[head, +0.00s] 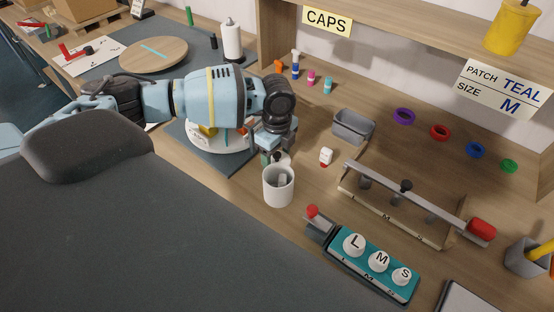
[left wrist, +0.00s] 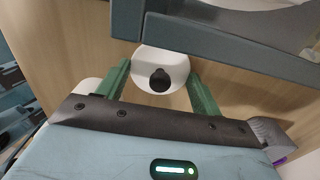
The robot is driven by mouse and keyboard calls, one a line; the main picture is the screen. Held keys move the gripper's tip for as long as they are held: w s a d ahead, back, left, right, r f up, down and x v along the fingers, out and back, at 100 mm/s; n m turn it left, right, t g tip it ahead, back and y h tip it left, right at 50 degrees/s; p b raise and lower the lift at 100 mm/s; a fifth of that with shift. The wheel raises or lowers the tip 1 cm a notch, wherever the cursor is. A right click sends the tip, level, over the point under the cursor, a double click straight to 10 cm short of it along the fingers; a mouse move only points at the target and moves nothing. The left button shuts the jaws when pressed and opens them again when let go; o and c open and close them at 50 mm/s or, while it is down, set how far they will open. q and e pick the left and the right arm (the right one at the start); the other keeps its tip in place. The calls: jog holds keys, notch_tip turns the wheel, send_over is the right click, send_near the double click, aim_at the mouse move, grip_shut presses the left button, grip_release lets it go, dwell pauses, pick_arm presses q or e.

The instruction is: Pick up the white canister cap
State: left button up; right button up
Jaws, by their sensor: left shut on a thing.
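My left gripper (head: 277,157) is above a white open canister (head: 278,188) on the table, with something greyish inside it. In the head view the cap is mostly hidden by the gripper, with only a pale bit showing over the canister's rim. I cannot tell whether the cap touches the rim. My right gripper is not in view.
A grey bin (head: 353,127) and a small white-and-red item (head: 326,157) lie right of the gripper. A teal tray (head: 372,270) with white L, M and S caps is in front. A wooden frame with a grey bar (head: 420,205) stands right. Coloured rings lie behind.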

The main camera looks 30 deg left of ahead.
aim_at(277, 153)
pick_arm(q)
jog(key=shift+c, duration=0.2)
jog(key=shift+r, duration=0.2)
notch_tip(277, 153, up, 8)
jog(key=shift+r, duration=0.85)
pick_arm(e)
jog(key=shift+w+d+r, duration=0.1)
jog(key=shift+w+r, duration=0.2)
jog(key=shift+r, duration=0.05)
